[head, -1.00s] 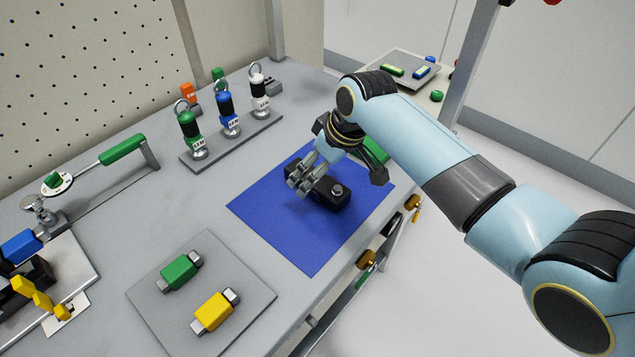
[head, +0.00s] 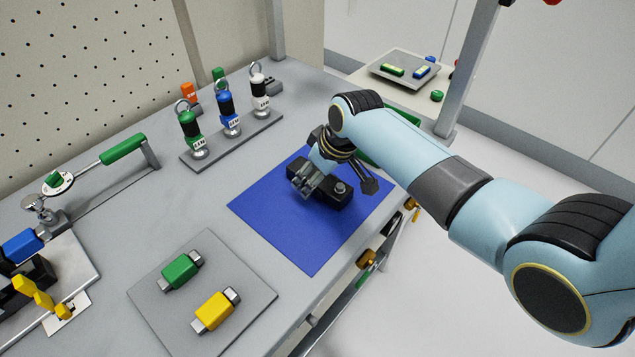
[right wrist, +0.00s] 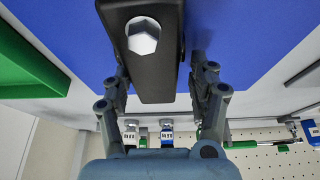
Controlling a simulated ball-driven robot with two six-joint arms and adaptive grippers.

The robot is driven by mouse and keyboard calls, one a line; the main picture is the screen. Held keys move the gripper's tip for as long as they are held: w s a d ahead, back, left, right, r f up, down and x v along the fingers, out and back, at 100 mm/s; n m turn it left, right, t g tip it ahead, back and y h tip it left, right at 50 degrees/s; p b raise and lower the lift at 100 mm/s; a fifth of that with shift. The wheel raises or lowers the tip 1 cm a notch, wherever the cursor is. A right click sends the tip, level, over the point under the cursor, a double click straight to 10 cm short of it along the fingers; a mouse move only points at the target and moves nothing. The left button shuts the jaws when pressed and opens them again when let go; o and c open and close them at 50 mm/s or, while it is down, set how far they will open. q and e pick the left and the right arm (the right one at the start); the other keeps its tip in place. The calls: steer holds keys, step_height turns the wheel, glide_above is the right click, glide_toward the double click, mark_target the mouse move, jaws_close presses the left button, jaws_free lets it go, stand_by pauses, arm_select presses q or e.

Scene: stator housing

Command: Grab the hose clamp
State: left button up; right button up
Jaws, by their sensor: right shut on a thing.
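The hose clamp (head: 338,189), which I take to be the black block with a silver hex bolt, lies on the blue mat (head: 275,222). My right gripper (head: 308,187) comes down over its left part in the head view. In the right wrist view the black block (right wrist: 153,75) stands between the two fingers of the right gripper (right wrist: 157,82), one on each side. The gripper is shut on it. The block looks still on or very near the mat. My left gripper is not in view.
A grey plate (head: 212,268) with a green and a yellow block lies in front of the mat. A rack (head: 235,142) of several ringed handles stands behind it. A green tray (head: 378,150) is partly hidden behind my arm. The table's right edge is near the mat.

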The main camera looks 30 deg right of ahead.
steer(key=shift+s+d+f, duration=0.1)
jaws_close()
